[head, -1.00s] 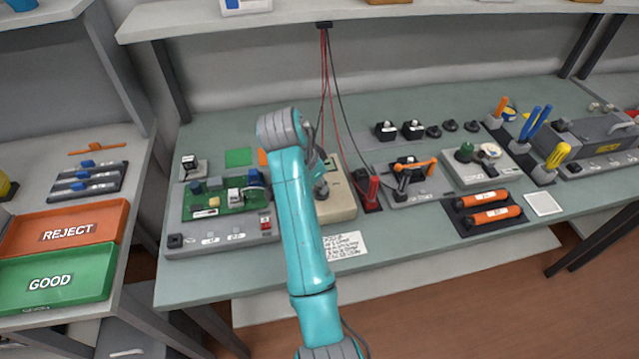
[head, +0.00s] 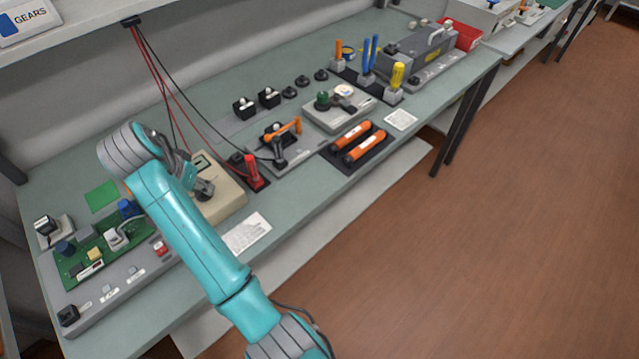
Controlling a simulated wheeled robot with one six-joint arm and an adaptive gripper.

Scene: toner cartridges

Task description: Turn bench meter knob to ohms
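The bench meter (head: 226,199) is a beige box on the green-grey bench, left of centre in the head view. Its small display (head: 201,163) shows at its far edge. My teal arm covers its left part.
Red probes (head: 252,169) stand right of the meter, with red and black leads hanging from the shelf. A green circuit board (head: 75,268) lies left. A note card (head: 246,234) lies in front. Orange cylinders (head: 352,136) rest on a black mat. Brown floor is clear at right.

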